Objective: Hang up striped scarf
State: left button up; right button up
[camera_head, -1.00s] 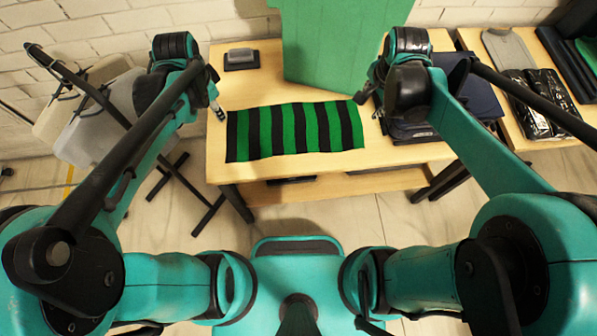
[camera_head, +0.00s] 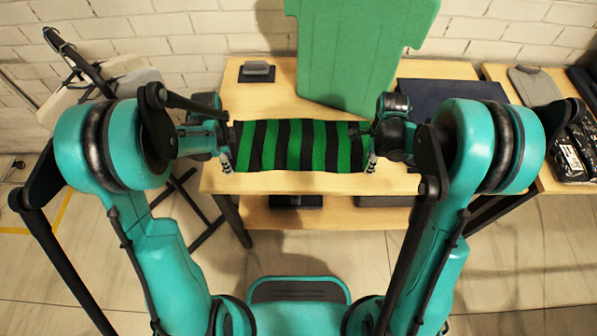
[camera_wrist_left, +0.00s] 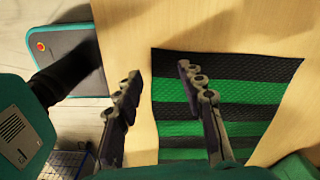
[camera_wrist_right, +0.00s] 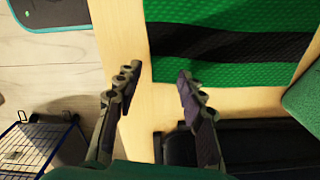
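The green-and-black striped scarf (camera_head: 300,146) lies flat on the wooden table near its front edge. It also shows in the left wrist view (camera_wrist_left: 240,97) and the right wrist view (camera_wrist_right: 225,72). My left gripper (camera_head: 226,160) is at the scarf's left end; in its wrist view its fingers (camera_wrist_left: 158,74) are apart, one over the scarf's edge and one over the table's front edge. My right gripper (camera_head: 370,163) is at the right end, fingers (camera_wrist_right: 156,78) apart near the scarf's front corner. Neither holds cloth. My arms partly hide the scarf's ends.
A tall green panel (camera_head: 360,50) stands behind the scarf. A small dark-based grey object (camera_head: 257,70) sits at the back left. Folded dark clothing (camera_head: 445,97) lies right. A dark-framed rack with pale hanging items (camera_head: 112,82) stands left. Wrapped black packages (camera_head: 570,155) lie far right.

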pick_arm(q)
jog(key=shift+f, duration=0.8)
pick_arm(e)
jog(key=shift+f, duration=0.8)
pick_arm(q)
jog(key=shift+f, duration=0.15)
pick_arm(e)
jog(key=shift+f, duration=0.15)
pick_arm(q)
jog(key=shift+c, duration=0.2)
pick_arm(e)
jog(key=shift+c, duration=0.3)
pick_arm(q)
jog(key=c, duration=0.5)
pick_arm(e)
jog(key=c, duration=0.5)
pick_arm(q)
jog(key=shift+f, duration=0.1)
grip_shut()
pick_arm(e)
jog(key=shift+f, duration=0.15)
grip_shut()
pick_arm(q)
jog(key=shift+s, duration=0.1)
pick_arm(e)
jog(key=shift+s, duration=0.1)
